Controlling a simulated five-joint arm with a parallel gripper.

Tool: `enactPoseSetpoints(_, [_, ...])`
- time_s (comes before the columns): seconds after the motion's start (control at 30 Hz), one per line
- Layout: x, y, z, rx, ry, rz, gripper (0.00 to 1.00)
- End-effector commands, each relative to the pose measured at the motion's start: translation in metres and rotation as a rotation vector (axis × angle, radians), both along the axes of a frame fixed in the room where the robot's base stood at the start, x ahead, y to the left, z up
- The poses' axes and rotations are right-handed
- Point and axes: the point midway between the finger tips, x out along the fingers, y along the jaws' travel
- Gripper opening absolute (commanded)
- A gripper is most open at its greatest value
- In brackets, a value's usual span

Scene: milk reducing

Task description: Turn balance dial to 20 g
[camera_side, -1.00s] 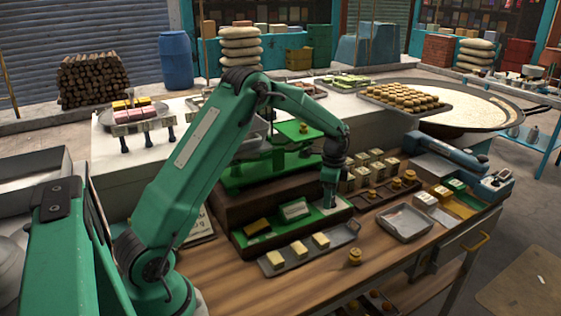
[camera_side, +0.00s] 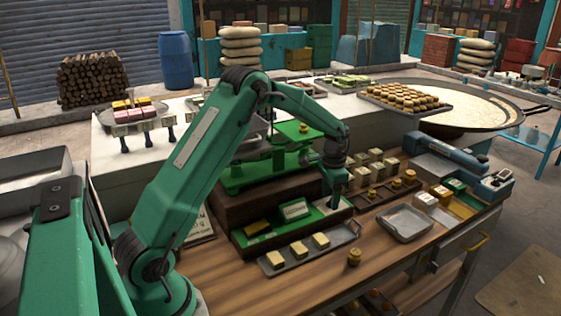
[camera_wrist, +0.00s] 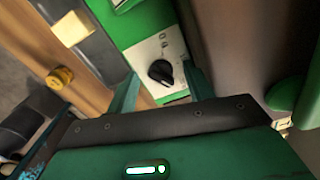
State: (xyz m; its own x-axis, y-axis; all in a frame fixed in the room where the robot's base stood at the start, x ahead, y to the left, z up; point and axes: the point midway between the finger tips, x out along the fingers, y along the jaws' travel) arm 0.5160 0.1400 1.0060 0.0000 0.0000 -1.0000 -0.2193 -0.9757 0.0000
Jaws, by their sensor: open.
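The balance dial is a black knob (camera_wrist: 160,72) on a white plate (camera_wrist: 150,50) set in the green panel (camera_wrist: 122,22), seen in the wrist view. Its scale marks are too small to read. My gripper (camera_wrist: 160,90) is open, with one finger to the left of the knob and one to the right, apart from it. In the side view my gripper (camera_side: 335,203) points down over the right end of the green panel (camera_side: 256,240) at the front of the green balance (camera_side: 262,172). The knob is hidden behind my gripper there.
A tray (camera_side: 276,262) with several pale blocks lies in front of the panel. A brass weight (camera_side: 354,257) stands on the wooden table (camera_side: 300,290). An empty metal tray (camera_side: 405,224) lies to the right. A rack of brass weights (camera_side: 372,199) stands behind it.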

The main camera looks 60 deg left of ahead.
Motion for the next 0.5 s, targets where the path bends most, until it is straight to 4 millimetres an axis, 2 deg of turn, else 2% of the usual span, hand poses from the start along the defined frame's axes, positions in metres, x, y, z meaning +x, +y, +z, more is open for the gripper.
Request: enactPoseSetpoints(0.5, [-0.0004, -0.0015, 0.0, 0.0, 0.001, 0.34, 0.55])
